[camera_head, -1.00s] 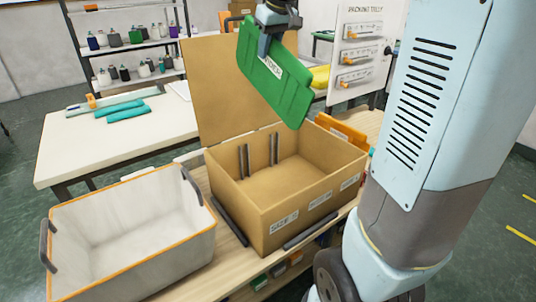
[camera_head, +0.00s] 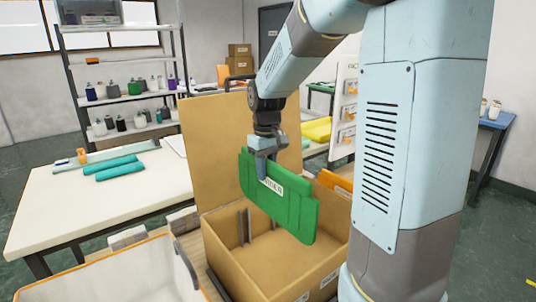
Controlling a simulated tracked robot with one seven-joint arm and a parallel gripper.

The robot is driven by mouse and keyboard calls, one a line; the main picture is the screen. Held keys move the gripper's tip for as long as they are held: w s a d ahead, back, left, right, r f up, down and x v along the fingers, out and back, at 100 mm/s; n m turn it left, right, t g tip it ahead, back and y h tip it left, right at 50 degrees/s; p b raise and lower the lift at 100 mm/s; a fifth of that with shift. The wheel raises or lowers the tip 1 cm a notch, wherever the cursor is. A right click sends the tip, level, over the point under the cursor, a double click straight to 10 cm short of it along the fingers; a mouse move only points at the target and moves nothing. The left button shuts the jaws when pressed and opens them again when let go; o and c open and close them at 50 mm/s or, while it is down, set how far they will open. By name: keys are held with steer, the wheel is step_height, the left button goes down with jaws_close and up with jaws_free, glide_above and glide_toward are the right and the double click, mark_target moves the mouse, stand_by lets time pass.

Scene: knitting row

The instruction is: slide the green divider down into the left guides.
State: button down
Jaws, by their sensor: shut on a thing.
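My gripper (camera_head: 264,160) is shut on the top edge of the green divider (camera_head: 280,208), near a white label. The divider hangs tilted, its right end lower, over the open cardboard box (camera_head: 268,265). Its lower edge shows in front of the box's interior; I cannot tell how far it reaches inside. Dark guides (camera_head: 244,225) stand upright on the inner wall at the left, apart from the divider in the picture. The divider hides part of the box interior and anything behind it. The box's lid (camera_head: 215,140) stands open at the back.
A white bin (camera_head: 115,275) with an orange rim stands to the left of the box. An orange piece (camera_head: 335,182) is at the box's right. A table (camera_head: 95,205) with teal rolls lies behind left, and a shelf (camera_head: 120,97) of bottles stands beyond.

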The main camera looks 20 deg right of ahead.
mark_target(268, 199)
steer(key=shift+d+f, duration=0.2)
steer(key=shift+f, duration=0.65)
step_height(268, 199, down, 22)
steer(key=shift+f, duration=0.15)
stand_by(3.2)
steer(key=shift+f, duration=0.1)
stand_by(0.4)
steer(key=c, duration=0.8)
jaws_free()
steer(key=shift+c, duration=0.2)
step_height(268, 199, up, 14)
steer(key=shift+f, duration=0.15)
